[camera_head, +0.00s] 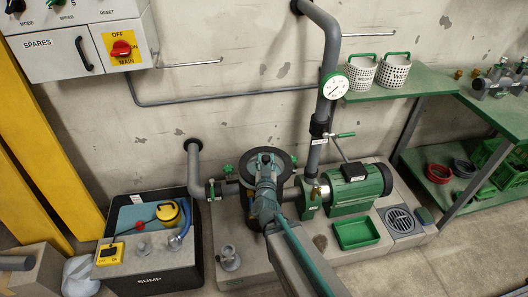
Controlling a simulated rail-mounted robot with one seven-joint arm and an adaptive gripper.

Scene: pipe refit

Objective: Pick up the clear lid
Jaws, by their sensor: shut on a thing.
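A round, dark-rimmed disc (246,164) shows around the end of my arm, above the pump plinth; it looks like the clear lid, but my arm covers much of it. My gripper (265,160) is at the middle of this disc and is shut on it. The fingertips are mostly hidden by my own wrist. Whether the lid touches the housing below cannot be told. Green wing knobs show left (228,169) and right (294,160) of the disc.
A green motor (357,188), grey riser pipe (328,60) with gauge (334,87) and green lever (344,134) stand close on the right. A green tray (356,232) lies in front. The black sump box (152,282) is at left. Shelving (430,88) stands right.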

